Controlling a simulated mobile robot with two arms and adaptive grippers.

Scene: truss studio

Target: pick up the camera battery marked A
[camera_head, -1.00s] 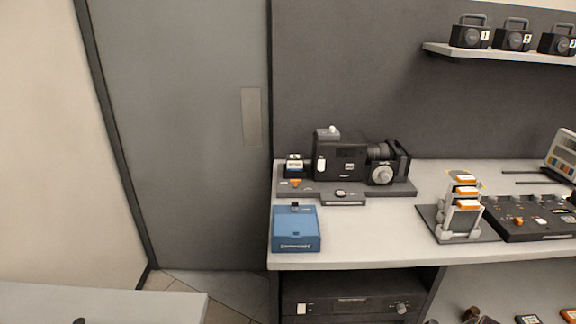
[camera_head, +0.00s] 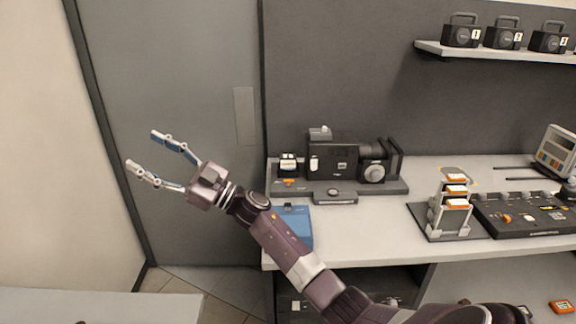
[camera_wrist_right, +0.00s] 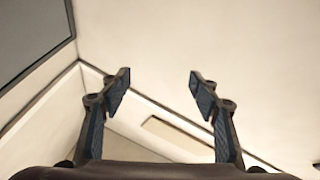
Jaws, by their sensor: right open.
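No letter A can be read on anything in view, so I cannot tell which item is the battery marked A. A grey stand (camera_head: 436,214) on the right part of the counter holds several orange-and-white blocks (camera_head: 456,189), one above another. A small dark block with a pale top (camera_head: 288,163) stands at the left of the camera (camera_head: 340,160). My right gripper (camera_head: 145,150) is open and empty, in front of the grey door and left of the counter. Its two spread fingers also show in the right wrist view (camera_wrist_right: 158,80). My left gripper is out of view.
My right arm crosses the counter (camera_head: 375,235) and partly hides a blue box (camera_head: 297,227). A dark control panel (camera_head: 530,215) lies right of the stand. Numbered black units (camera_head: 462,34) stand on a wall shelf. An orange item (camera_head: 561,307) lies below the counter.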

